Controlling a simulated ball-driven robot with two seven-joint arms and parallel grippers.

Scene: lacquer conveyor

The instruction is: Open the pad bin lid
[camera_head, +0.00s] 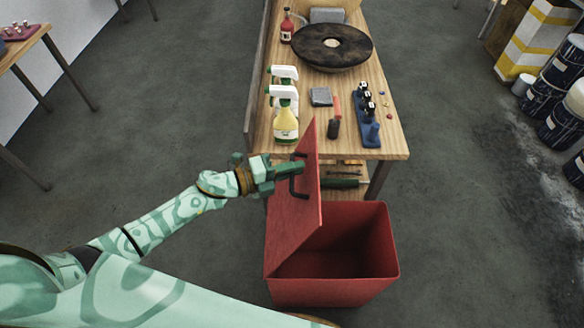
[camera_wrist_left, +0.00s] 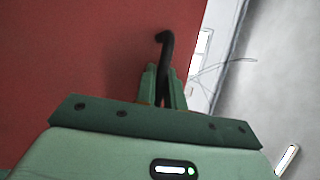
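The red pad bin (camera_head: 335,291) stands on the floor in front of the workbench, and its dark inside shows. Its red lid (camera_head: 292,222) is hinged up at the bin's left side, standing steeply. A black bar handle (camera_head: 295,186) is on the lid's left face. My left gripper (camera_head: 299,169) is at the handle. In the left wrist view, its green fingers (camera_wrist_left: 162,88) are closed around the black handle (camera_wrist_left: 167,50), with the red lid (camera_wrist_left: 75,55) behind it. My right gripper is in neither view.
The wooden workbench (camera_head: 392,140) stands behind the bin and carries spray bottles (camera_head: 286,124), a dark round disc (camera_head: 350,46) and a blue rack (camera_head: 367,128). Drums (camera_head: 566,122) stand at the right. Floor left and right of the bin is clear.

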